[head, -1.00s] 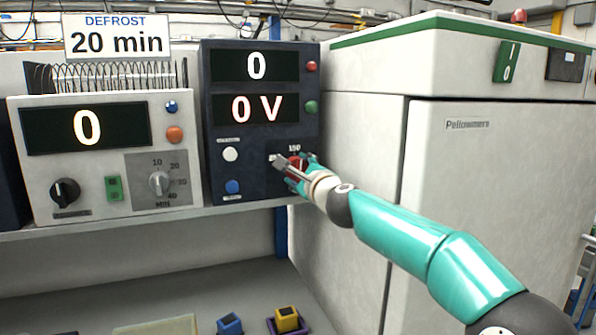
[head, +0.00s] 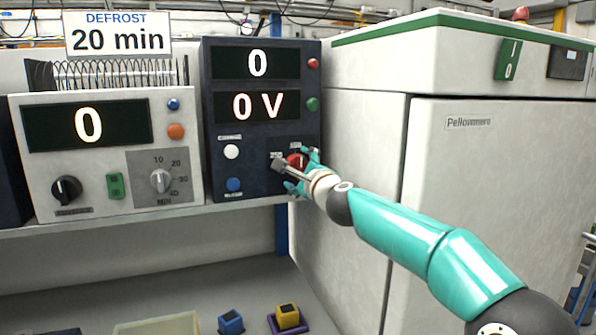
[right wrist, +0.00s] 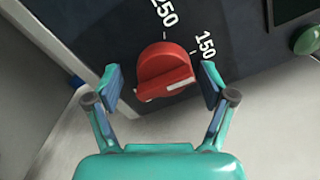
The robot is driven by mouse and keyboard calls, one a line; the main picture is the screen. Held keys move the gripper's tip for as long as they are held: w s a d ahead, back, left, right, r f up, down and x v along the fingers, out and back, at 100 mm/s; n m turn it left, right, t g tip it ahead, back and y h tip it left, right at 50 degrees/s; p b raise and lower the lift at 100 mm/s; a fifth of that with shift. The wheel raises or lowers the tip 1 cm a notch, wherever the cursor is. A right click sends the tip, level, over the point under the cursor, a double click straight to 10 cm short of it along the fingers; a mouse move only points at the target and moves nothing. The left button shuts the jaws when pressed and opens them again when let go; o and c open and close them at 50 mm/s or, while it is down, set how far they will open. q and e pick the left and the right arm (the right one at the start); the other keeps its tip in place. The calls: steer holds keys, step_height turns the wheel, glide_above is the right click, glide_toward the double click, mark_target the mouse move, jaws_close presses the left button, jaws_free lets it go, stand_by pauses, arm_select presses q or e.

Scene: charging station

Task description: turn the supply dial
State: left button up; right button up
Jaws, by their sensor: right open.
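The red supply dial (head: 296,160) is on the dark blue supply panel (head: 262,143), at its lower right. The panel's displays read "0" and "0 V". My right gripper (head: 302,172) is at the dial and partly covers it. In the right wrist view the red dial (right wrist: 165,70) sits between the open fingers of my right gripper (right wrist: 161,88). Scale marks 150 and 250 show above the dial. A white mark shows on its lower part. My left gripper is out of view.
A white timer unit (head: 100,110) with a black knob and a grey dial stands left of the panel. A large white cabinet (head: 490,200) stands close on the right. Below the shelf edge (head: 150,220) are a blue block (head: 231,321) and a yellow block (head: 288,316).

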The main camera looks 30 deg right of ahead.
steer(key=shift+s, duration=0.1)
steer(key=shift+s, duration=0.5)
steer(key=v, duration=1)
steer(key=shift+s+a, duration=0.25)
steer(key=shift+s, duration=0.1)
